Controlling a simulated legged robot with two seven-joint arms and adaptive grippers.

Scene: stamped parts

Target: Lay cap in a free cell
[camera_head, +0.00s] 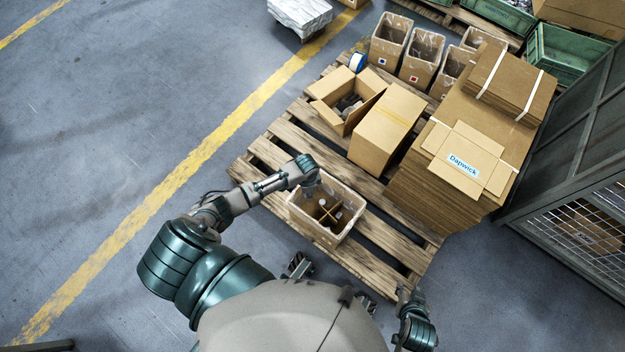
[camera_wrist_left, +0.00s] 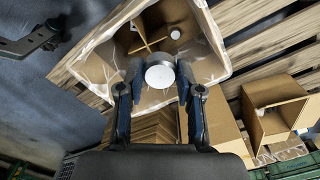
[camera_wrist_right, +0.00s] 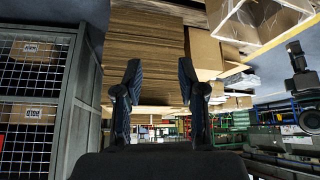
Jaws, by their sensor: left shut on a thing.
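The cap (camera_wrist_left: 159,75) is a round pale disc held between the fingers of my left gripper (camera_wrist_left: 157,82). In the head view my left gripper (camera_head: 312,182) is over the back of the open carton (camera_head: 297,212), and the cap cannot be made out there. The carton is lined with clear film, and a crossed cardboard divider (camera_wrist_left: 150,46) splits it into cells. A pale round piece (camera_wrist_left: 175,34) sits in one cell; the gripper and walls hide part of the inside. My right gripper (camera_wrist_right: 158,85) is open and empty, away from the carton near the pallet's front (camera_head: 409,294).
The carton stands on a wooden pallet (camera_head: 285,155). Behind it are an open box of dark parts (camera_head: 327,107), a closed box (camera_head: 385,130) and stacked flat cardboard (camera_head: 440,185). A wire cage (camera_head: 580,225) stands at the right. The floor at left is clear.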

